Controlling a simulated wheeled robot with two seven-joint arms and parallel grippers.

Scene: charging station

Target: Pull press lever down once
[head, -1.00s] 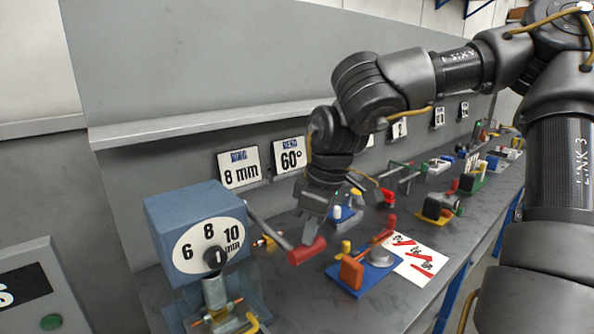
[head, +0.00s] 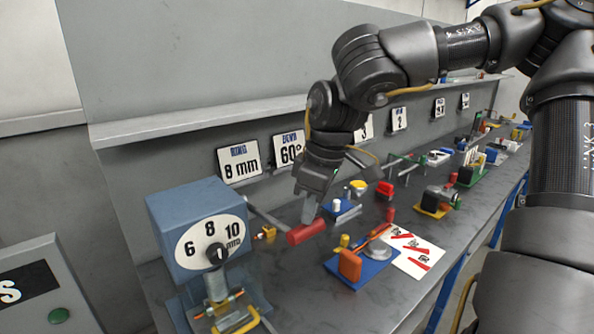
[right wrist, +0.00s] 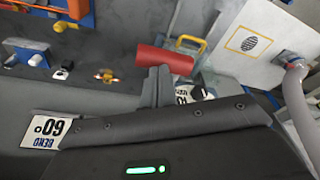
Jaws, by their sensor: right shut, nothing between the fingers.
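The press (head: 198,230) is a blue box at the left of the bench, with a white dial marked 6, 8, 10 mm. Its grey lever (head: 268,218) slopes down to the right and ends in a red cylindrical handle (head: 307,232). My right gripper (head: 308,213) is shut and empty, pointing down with its tips at the upper side of the handle; contact is unclear. In the right wrist view the red handle (right wrist: 165,60) lies just beyond my fingertips (right wrist: 158,76). My left gripper is out of view.
A blue fixture (head: 362,268) with an orange block stands to the right of the handle, beside a white card (head: 411,250) with red marks. Number signs (head: 239,163) lean along the back wall. A grey box with a green button (head: 58,315) is at lower left.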

